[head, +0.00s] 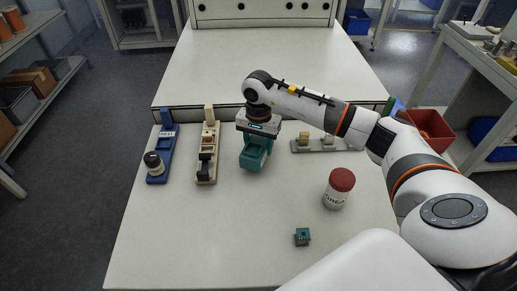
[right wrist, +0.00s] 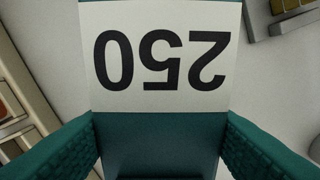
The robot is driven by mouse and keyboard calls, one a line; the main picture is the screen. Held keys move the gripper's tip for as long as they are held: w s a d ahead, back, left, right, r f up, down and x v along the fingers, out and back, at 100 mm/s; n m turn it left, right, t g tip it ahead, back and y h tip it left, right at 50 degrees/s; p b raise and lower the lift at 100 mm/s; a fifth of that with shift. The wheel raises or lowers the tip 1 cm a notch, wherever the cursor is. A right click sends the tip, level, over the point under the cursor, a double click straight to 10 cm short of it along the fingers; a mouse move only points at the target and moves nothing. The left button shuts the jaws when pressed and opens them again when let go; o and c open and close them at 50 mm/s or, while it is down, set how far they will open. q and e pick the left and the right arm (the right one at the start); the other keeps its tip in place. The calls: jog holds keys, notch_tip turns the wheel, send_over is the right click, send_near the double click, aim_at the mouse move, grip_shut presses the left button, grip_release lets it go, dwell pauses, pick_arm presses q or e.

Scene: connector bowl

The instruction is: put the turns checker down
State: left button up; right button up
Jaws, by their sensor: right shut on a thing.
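The turns checker appears to be the teal block (head: 255,154) under my right gripper, beyond the middle of the near table. In the right wrist view it shows a white label (right wrist: 160,55) with an upside-down "250" above its teal body (right wrist: 155,145). My right gripper (head: 259,134) points down and is shut on it, with a teal finger pad on either side. I cannot tell whether its underside touches the table. My left gripper is not in view.
A beige rack (head: 208,150) and a blue rack (head: 160,160) stand to the left. A grey holder (head: 320,145) lies to the right. The front left table (head: 190,235) is clear.

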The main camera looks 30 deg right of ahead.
notch_tip(320, 180, down, 2)
jog(key=shift+f, duration=0.45)
jog(key=o, duration=1.1)
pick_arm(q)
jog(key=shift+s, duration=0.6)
